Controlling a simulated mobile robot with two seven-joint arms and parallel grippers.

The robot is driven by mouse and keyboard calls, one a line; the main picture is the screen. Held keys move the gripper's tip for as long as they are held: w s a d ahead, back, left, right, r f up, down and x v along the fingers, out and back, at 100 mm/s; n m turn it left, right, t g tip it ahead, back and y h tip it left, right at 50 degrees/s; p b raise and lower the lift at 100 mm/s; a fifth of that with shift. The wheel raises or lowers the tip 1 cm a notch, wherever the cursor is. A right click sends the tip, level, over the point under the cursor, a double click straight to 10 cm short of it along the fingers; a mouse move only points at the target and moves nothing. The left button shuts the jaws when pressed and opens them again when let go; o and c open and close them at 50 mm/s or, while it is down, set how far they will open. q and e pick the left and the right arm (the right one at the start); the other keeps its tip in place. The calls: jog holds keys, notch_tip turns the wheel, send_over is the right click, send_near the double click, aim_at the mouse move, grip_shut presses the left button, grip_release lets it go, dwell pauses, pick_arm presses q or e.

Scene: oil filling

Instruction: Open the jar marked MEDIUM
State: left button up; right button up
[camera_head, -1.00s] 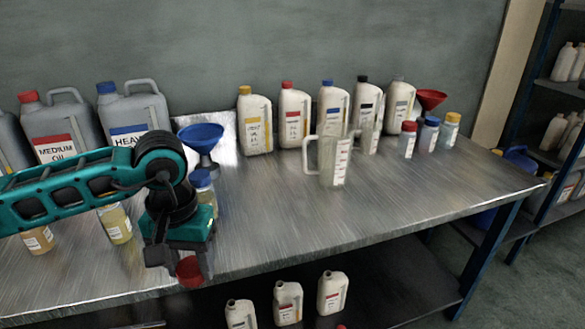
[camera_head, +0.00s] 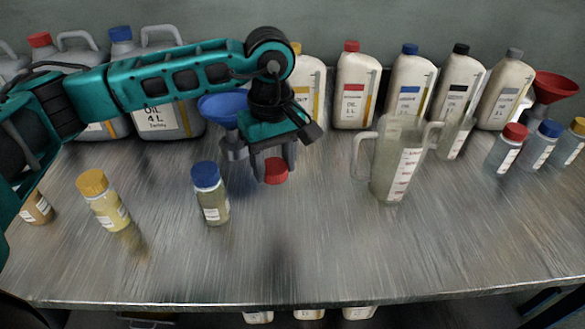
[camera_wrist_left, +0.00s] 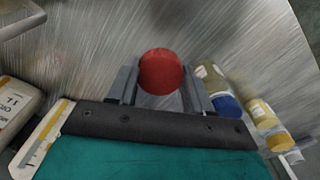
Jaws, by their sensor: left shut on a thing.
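My left gripper (camera_head: 273,172) is shut on a red cap (camera_head: 276,170), above the table to the right of the blue-capped jar. The cap also shows between the fingers in the left wrist view (camera_wrist_left: 160,72). No jar shows beneath it in the head view. A small jar with brownish contents (camera_head: 37,209) stands at the table's far left; my left arm hides its top. A yellow-capped jar (camera_head: 104,200) and a blue-capped jar (camera_head: 210,192) stand upright beside it. No MEDIUM marking is readable on the small jars. My right gripper is not in view.
A blue funnel (camera_head: 222,108) stands behind my left gripper. A clear jug (camera_head: 397,160) stands to the right. Several white oil bottles (camera_head: 355,92) line the wall. Small capped jars (camera_head: 507,150) and a red funnel (camera_head: 556,87) are at right. The front middle is clear.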

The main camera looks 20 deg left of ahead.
pick_arm(q)
jog(key=n, duration=0.3)
jog(key=w+a+r+n, duration=0.1)
jog(key=n, duration=0.1)
jog(key=a+r+n, duration=0.1)
jog(key=n, duration=0.4)
notch_tip(320, 180, up, 6)
jog(key=n+p, duration=0.1)
jog(key=n, duration=3.3)
send_over(252, 182)
notch_tip(252, 182, down, 13)
jog(key=shift+r, duration=0.1)
notch_tip(252, 182, down, 6)
jog(key=shift+r+b, duration=0.25)
jog(key=shift+b, duration=0.2)
jog(key=shift+f, duration=0.45)
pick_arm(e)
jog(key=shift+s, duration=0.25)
